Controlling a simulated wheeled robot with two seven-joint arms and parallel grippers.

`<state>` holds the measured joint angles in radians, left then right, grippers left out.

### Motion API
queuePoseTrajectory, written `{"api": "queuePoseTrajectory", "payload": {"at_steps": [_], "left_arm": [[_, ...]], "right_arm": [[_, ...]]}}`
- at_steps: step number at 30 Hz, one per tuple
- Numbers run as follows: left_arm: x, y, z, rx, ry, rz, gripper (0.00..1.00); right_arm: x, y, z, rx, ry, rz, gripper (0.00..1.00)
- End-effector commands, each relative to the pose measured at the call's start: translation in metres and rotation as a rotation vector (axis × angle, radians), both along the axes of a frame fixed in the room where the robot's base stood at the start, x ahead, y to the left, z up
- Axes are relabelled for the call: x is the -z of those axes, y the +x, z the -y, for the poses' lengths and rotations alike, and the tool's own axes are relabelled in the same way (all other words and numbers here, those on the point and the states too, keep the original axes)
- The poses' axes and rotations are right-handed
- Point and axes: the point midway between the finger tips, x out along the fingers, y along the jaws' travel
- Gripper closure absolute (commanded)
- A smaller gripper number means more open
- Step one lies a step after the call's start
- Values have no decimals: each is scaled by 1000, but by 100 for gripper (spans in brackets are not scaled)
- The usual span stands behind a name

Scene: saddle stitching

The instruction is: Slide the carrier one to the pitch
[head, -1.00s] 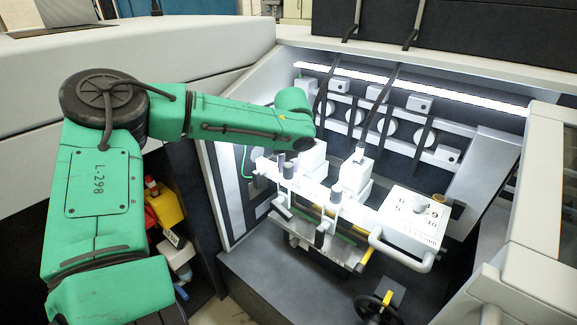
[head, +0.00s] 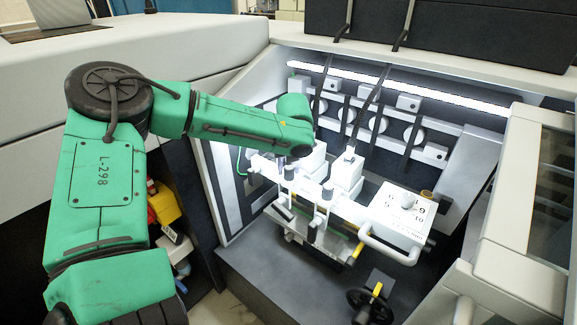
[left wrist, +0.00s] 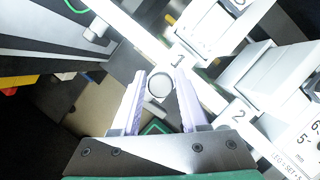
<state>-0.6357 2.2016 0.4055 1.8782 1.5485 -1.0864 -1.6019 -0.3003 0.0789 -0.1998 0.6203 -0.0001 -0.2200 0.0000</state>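Carrier one (head: 313,158) is a white block on a rail inside the machine. A "1" marks it in the left wrist view, beside its round grey knob (left wrist: 160,87). My left gripper (head: 283,163) reaches down at this knob. My right gripper is out of view.
A white box with printed numbers and a small knob on top (head: 408,203) stands right of the carriers, with a handle in front. A black handwheel (head: 370,305) is at the lower right. Cables hang behind the carriers. A side wall bounds the right.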

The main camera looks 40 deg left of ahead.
Motion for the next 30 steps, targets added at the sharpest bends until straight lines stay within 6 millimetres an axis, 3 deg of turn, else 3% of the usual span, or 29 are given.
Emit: {"api": "queuePoseTrajectory", "payload": {"at_steps": [10,14,24,30], "left_arm": [[0,0,0,-1,-1,0,34],[-13,-3,3,-1,-2,2,34],[-101,-27,29,-1,0,5,34],[-132,-37,39,-1,0,2,34]], "right_arm": [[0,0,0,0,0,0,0],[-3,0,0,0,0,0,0],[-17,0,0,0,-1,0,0],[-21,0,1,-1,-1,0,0]]}}
